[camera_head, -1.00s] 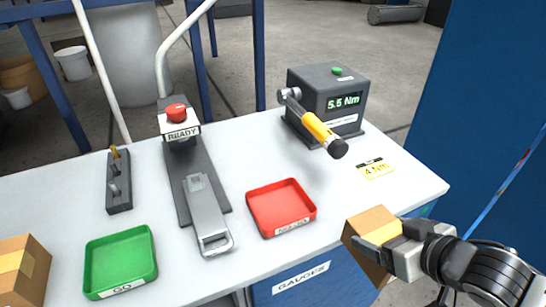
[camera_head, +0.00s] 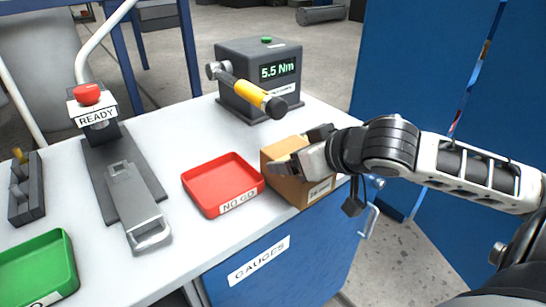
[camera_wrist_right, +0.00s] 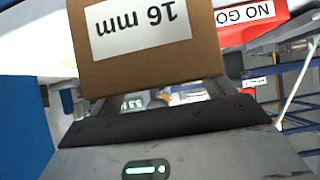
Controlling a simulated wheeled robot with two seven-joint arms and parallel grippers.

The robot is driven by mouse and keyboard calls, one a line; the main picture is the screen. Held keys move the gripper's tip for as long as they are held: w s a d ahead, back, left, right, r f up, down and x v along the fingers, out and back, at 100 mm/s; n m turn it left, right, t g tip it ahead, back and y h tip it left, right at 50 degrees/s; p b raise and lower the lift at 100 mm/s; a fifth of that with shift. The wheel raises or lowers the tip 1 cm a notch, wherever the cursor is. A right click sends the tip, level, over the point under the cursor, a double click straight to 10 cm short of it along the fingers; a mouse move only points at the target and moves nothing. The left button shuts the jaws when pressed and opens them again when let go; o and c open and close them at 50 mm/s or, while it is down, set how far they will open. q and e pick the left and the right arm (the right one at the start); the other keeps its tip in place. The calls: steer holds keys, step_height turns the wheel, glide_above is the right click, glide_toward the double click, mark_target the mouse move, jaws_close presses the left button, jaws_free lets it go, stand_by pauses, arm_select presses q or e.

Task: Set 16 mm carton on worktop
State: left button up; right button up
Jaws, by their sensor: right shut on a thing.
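The 16 mm carton (camera_head: 283,189) is a brown box with a white label. My right gripper (camera_head: 297,164) is shut on it at the worktop's right front edge, just right of the red NO GO tray. I cannot tell whether its base touches the white worktop (camera_head: 165,133). In the right wrist view the carton (camera_wrist_right: 148,70) fills the top middle, its "16 mm" label upside down. My left gripper is in neither view.
The red NO GO tray (camera_head: 222,184) is close beside the carton. A torque tester (camera_head: 260,85) with a yellow-handled tool stands behind. A READY stand (camera_head: 115,165) and green tray (camera_head: 38,268) are left. Blue GAUGES drawers (camera_head: 300,255) lie below the front edge.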

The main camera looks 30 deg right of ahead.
mark_target(281, 142)
steer(key=shift+w+r+b, duration=0.2)
steer(key=shift+w+b, duration=0.3)
steer(key=shift+w, duration=0.4)
steer(key=shift+w+r, duration=0.2)
steer(key=shift+w, duration=0.2)
steer(key=shift+w+p, duration=0.35)
steer(key=shift+w, duration=0.05)
steer(key=shift+w+a+f, duration=0.1)
steer(key=shift+w, duration=0.55)
steer(key=w+p, duration=0.1)
steer(key=w, duration=0.2)
steer(key=shift+a, duration=0.15)
steer(key=shift+w+f, duration=0.1)
steer(key=shift+f, duration=0.65)
